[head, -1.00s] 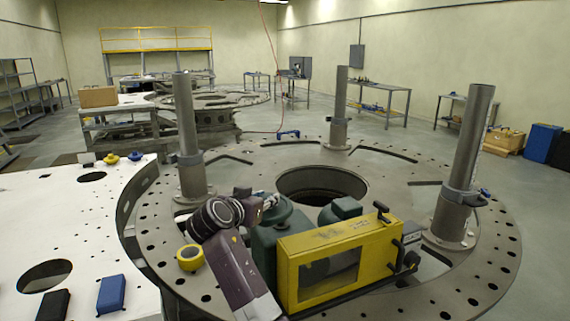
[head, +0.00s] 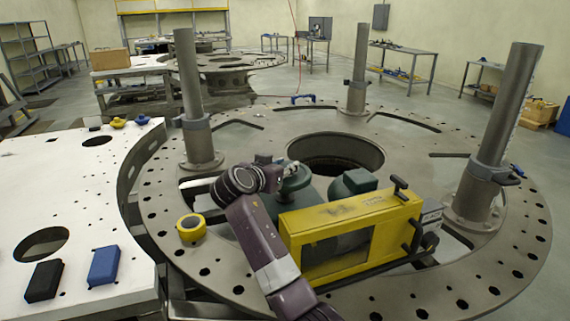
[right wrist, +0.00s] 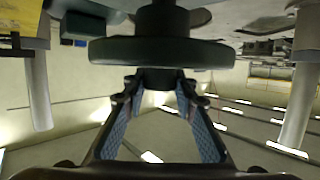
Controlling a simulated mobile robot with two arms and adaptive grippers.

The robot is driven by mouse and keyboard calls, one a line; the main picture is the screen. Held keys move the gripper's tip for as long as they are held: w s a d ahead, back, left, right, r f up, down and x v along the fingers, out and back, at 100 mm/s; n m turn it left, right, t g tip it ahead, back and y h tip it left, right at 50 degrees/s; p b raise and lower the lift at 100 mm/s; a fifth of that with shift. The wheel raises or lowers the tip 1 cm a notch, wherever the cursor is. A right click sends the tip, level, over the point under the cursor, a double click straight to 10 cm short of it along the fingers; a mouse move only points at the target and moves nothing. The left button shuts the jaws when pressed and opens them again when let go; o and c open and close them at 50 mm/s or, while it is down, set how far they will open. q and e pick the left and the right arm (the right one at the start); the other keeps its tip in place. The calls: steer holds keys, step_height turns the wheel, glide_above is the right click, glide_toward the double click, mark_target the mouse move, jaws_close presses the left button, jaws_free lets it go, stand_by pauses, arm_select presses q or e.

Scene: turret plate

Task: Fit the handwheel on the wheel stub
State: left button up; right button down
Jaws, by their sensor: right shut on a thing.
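The handwheel is a dark green disc (right wrist: 162,53) across the upper middle of the right wrist view. In the head view it shows as a dark green round shape (head: 292,192) left of the yellow-framed box. My right gripper (head: 290,168) is at its top; in the right wrist view its fingertips (right wrist: 160,84) are shut on the wheel's dark hub. A dark post (right wrist: 162,18), possibly the wheel stub, lies in line with the hub on the disc's far side. I cannot tell whether the wheel is seated on it. My left gripper is not in view.
A yellow-framed box (head: 350,238) and a green motor (head: 352,185) stand close right of the wheel. Tall grey posts (head: 192,100) rise from the round plate (head: 225,262). A yellow tape measure (head: 191,228) lies at the left. The plate has a big central hole.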

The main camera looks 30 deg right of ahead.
steer(key=shift+s+f, duration=0.15)
steer(key=shift+f, duration=0.3)
steer(key=shift+a+f, duration=0.1)
steer(key=shift+w+f, duration=0.15)
steer(key=shift+w, duration=0.05)
steer(key=shift+s, duration=0.1)
arm_select(q)
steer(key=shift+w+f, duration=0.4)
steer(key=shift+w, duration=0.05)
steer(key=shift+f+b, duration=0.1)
steer(key=shift+b, duration=0.2)
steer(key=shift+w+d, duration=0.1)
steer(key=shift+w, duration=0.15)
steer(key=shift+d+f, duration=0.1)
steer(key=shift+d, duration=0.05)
